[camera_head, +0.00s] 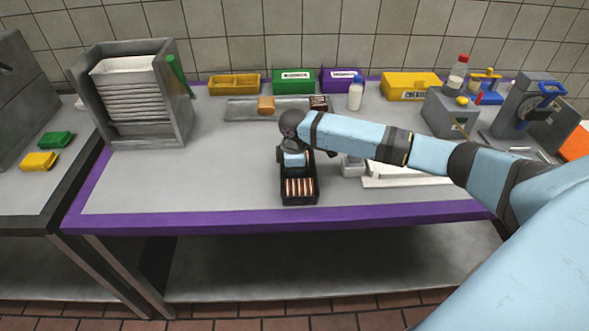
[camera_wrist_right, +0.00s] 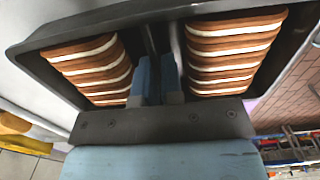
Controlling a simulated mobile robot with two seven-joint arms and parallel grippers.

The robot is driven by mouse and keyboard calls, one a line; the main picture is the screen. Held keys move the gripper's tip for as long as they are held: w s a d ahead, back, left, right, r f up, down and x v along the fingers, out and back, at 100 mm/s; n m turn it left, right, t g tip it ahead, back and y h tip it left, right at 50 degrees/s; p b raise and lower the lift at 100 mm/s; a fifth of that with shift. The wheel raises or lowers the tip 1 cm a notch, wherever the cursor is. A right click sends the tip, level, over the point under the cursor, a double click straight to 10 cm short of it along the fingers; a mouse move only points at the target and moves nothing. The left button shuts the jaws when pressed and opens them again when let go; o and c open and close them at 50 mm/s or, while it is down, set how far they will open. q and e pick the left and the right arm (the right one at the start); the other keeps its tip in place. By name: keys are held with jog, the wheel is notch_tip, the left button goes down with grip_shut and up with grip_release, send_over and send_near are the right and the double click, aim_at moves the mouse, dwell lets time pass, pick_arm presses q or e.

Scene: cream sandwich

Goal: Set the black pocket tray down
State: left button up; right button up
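The black pocket tray (camera_head: 300,201) is at the front middle of the purple-edged table (camera_head: 200,219). It holds rows of brown and cream sandwich cookies, seen in the near pocket (camera_head: 299,187). In the right wrist view the tray (camera_wrist_right: 32,58) shows cookies in two pockets, either side of a middle divider. My right gripper (camera_head: 294,161) is over the tray's middle, and its blue fingers (camera_wrist_right: 157,77) are closed on the divider. I cannot tell whether the tray's underside touches the table. My left gripper is out of view.
A grey rack of white trays (camera_head: 132,95) stands at the left. Behind are a yellow bin (camera_head: 234,85), a green box (camera_head: 293,82), a purple box (camera_head: 341,81) and a white bottle (camera_head: 355,96). White pieces (camera_head: 405,180) lie right of the tray. The table left of the tray is clear.

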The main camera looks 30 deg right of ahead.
jog(key=o, duration=0.4)
jog(key=shift+c, duration=0.2)
jog(key=shift+r, duration=0.15)
notch_tip(320, 180, up, 12)
jog(key=shift+a, duration=0.15)
dwell(0.3)
